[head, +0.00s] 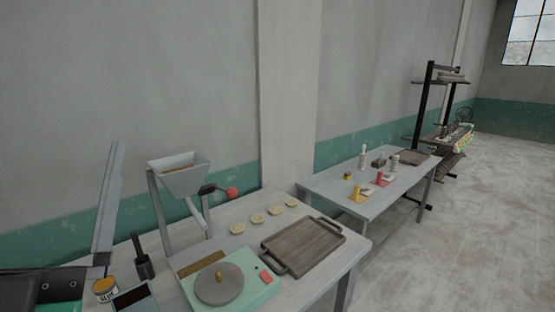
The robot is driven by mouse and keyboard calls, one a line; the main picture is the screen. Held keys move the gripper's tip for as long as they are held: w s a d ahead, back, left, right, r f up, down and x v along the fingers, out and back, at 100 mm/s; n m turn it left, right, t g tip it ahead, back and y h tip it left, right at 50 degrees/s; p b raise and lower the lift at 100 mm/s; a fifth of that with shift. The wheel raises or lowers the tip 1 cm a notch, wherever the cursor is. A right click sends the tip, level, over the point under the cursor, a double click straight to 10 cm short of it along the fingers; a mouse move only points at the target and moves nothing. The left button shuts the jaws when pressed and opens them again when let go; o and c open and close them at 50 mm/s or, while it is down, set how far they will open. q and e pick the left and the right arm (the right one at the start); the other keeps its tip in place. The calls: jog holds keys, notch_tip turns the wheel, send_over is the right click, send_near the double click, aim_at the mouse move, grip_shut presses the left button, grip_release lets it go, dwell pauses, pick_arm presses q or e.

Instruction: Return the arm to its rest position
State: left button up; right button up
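Neither of my grippers shows in the head view, so I cannot see whether they hold anything. A long grey upright bar and a dark riveted part show at the left edge. I cannot tell whether they belong to my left arm. The near table (338,258) carries a pale green wheel unit (258,292) with a round grey disc (219,284). A brown wooden tray (303,246) with dark handles lies to its right. Several small cream discs (257,218) lie in a row behind the tray.
A grey hopper (180,176) on a stand with a red-knobbed lever (231,193) rises at the table's back. A dark holder (144,262) and a yellow-topped can (105,290) stand at the left. A second table (338,184) carries small items. Open floor (490,230) lies right.

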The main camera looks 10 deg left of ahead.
pick_arm(q)
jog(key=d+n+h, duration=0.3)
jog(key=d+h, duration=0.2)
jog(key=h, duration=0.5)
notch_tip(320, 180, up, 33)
jog(key=p, duration=3.2)
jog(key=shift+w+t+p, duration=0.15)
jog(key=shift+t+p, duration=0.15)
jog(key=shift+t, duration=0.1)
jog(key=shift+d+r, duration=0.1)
